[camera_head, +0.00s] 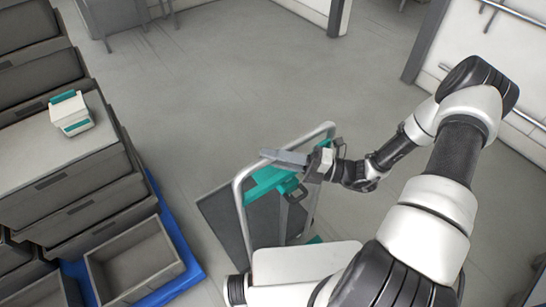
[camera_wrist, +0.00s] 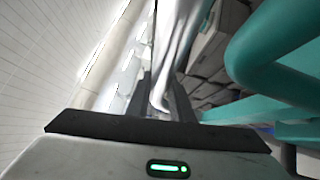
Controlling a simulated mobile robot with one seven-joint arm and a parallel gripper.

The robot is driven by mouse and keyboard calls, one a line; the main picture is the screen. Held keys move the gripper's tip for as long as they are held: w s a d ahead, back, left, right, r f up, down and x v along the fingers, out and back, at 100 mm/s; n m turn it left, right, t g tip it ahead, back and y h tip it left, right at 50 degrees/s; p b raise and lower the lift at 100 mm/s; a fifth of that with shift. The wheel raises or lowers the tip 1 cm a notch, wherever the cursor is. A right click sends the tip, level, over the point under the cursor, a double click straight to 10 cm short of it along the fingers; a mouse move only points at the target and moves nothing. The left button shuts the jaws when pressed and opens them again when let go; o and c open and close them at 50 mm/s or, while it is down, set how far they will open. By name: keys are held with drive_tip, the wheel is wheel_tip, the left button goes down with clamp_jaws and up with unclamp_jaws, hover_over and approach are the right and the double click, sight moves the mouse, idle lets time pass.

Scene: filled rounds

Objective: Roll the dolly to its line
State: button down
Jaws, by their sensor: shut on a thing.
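The dolly has a dark grey deck (camera_head: 222,222) and an upright pale tubular handle (camera_head: 240,190), with teal parts (camera_head: 268,182) on the handle side. It stands on the floor just ahead of my base in the head view. My gripper (camera_head: 290,160) is at the top of the handle and shut on it. In the wrist view the shiny handle tube (camera_wrist: 178,45) runs down between my two dark fingers (camera_wrist: 163,100), and a teal curved part fills the upper right. Part of the deck is hidden behind the handle and teal parts. I cannot make out a floor line.
At left, stacked grey crates (camera_head: 75,205) and an open empty crate (camera_head: 135,262) stand on a blue pallet (camera_head: 190,270), close to the dolly's left side. A small white and teal box (camera_head: 70,112) sits on the stack. The grey floor (camera_head: 240,70) beyond the dolly is clear.

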drive_tip(key=shift+s+d+f, duration=0.1)
drive_tip(key=shift+s+f, duration=0.1)
drive_tip(key=c, duration=1.9)
unclamp_jaws()
drive_tip(key=o, duration=0.3)
drive_tip(key=shift+r, duration=0.1)
drive_tip(key=shift+o, duration=0.2)
drive_tip(key=shift+d, duration=0.2)
drive_tip(key=b+v, duration=0.3)
drive_tip(key=v, duration=1.4)
